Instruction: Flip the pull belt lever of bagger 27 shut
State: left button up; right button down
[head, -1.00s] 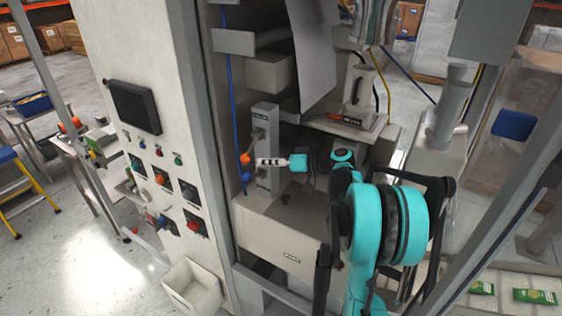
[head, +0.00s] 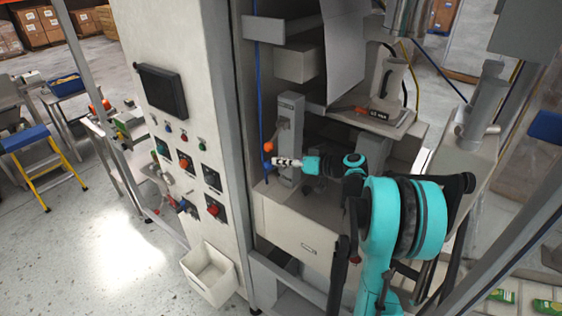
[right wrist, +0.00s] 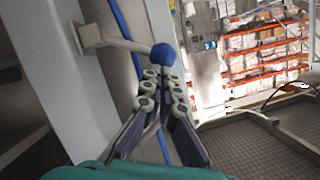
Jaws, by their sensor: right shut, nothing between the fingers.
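My right gripper (head: 276,162) is shut and empty, pointing left inside the open machine frame. Its tips are beside a blue ball knob (head: 267,164), which sits at the end of a lever. An orange ball knob (head: 268,147) is just above it, by a grey upright plate (head: 290,120). In the right wrist view the blue knob (right wrist: 163,54) lies just beyond the fingertips (right wrist: 163,78), on a pale rod from a bracket (right wrist: 88,36). I cannot tell if the tips touch it. Lever labels are too small to read. My left gripper is not in view.
A white control cabinet (head: 215,80) with a dark screen (head: 162,90) and several knobs stands left of the frame. A pale bin (head: 208,275) hangs low on it. A blue cable (head: 256,90) runs down behind the levers. A grey box (head: 310,230) lies below the gripper.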

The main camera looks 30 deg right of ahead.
jog(key=shift+s+a+f+n+b, duration=0.15)
jog(key=shift+a+f+n+b, duration=0.15)
jog(key=shift+a+n+b, duration=0.1)
jog(key=shift+s+a+f+n+h+b, duration=0.15)
jog(key=shift+a+f+n+h+b, duration=0.15)
jog(key=shift+f+n+h+b, duration=0.15)
notch_tip(320, 180, down, 8)
jog(key=a+n+t+h+b, duration=0.1)
jog(key=n+h+b, duration=0.2)
jog(key=n+b, duration=0.4)
jog(key=shift+s+a+f+t+b, duration=0.25)
jog(key=shift+t+b, duration=0.15)
jog(key=shift+b, duration=0.75)
